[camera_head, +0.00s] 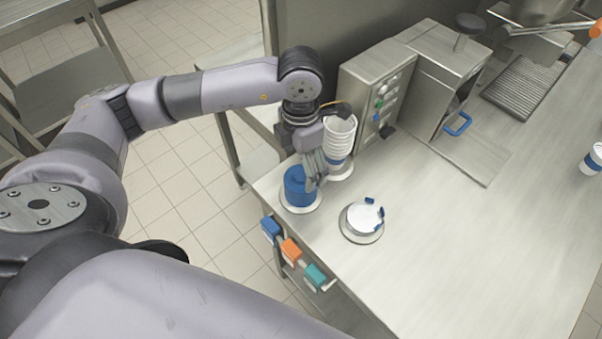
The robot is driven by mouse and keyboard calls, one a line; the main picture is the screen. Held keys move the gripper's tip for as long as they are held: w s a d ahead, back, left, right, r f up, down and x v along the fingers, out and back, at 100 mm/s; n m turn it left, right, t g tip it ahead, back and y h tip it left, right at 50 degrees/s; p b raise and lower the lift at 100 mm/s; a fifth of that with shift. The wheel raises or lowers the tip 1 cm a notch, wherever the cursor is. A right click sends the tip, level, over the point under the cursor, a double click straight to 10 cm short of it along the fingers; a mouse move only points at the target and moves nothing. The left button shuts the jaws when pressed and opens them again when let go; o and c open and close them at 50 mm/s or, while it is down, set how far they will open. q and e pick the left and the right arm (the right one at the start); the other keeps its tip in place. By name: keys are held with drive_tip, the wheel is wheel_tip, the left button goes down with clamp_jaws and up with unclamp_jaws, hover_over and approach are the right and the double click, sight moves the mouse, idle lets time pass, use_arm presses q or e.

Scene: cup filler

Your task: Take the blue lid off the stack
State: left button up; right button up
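The blue lid stack (295,190) stands on a round white base (300,208) near the left edge of the steel counter. My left gripper (314,178) points down at the right side of the stack. Its fingers overlap the blue lids in the picture, and I cannot tell whether they touch or grip the lids. The gap between the fingers is not clear. The top lid cannot be told apart from those below. My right gripper is not in view.
A stack of white cups (340,132) stands just behind my gripper. A white round holder with blue tabs (362,218) sits to the right. A steel machine (375,90) with buttons stands behind. A blue-banded cup (592,160) is at far right. The counter's middle (470,240) is clear.

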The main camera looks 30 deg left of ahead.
sight(300, 176)
use_arm(q)
drive_tip(key=shift+f+p, duration=0.35)
drive_tip(key=shift+f, duration=1.4)
drive_tip(key=c, duration=0.8)
drive_tip(key=shift+s, duration=0.15)
drive_tip(key=shift+c, duration=1.1)
drive_tip(key=shift+c, duration=0.5)
